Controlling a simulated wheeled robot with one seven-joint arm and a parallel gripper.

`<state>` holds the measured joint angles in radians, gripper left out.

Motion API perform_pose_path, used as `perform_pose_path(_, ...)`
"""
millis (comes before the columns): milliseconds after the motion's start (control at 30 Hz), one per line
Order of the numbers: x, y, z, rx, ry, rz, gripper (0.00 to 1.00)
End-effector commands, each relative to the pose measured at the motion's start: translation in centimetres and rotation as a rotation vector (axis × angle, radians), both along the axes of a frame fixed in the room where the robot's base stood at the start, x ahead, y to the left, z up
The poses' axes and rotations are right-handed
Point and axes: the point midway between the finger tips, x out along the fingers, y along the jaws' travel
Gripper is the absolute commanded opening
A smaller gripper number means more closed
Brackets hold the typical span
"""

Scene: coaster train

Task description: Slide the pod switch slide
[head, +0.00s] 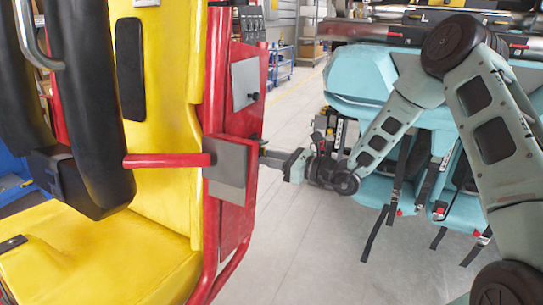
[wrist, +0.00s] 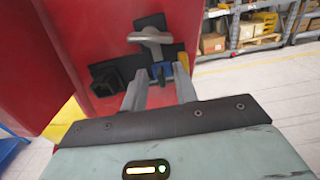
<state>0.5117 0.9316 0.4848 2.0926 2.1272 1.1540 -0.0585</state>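A dark switch plate (wrist: 108,70) is mounted on the red side panel (wrist: 95,25) of the seat pod. On it are a grey metal knob (wrist: 150,38), a small blue piece (wrist: 162,71), a black block and a bit of yellow. I cannot tell for certain which of these is the switch slide. My gripper (wrist: 159,76) is open, its two grey fingers apart with the blue piece showing between their tips. I cannot tell whether they touch it. In the head view my gripper (head: 268,157) reaches the panel's right side; the switch is hidden there.
The yellow seat (head: 165,75) with black padded restraints (head: 95,110) fills the left. Light-blue seats (head: 375,75) with hanging black straps stand behind my arm. Grey floor (head: 285,220) is clear between them. Shelves with boxes (wrist: 212,43) stand farther back.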

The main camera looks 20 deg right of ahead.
Motion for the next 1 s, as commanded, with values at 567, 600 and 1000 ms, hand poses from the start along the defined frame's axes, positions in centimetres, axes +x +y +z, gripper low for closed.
perform_pose_path(567, 0.1, 0.1, 0.0, 0.000, 0.000, 0.000, 0.00)
perform_pose_path(600, 0.0, 0.3, 0.0, 0.000, 0.000, 0.001, 0.00)
perform_pose_path(1000, -2.5, 2.8, 0.0, 0.001, 0.000, 0.003, 0.00)
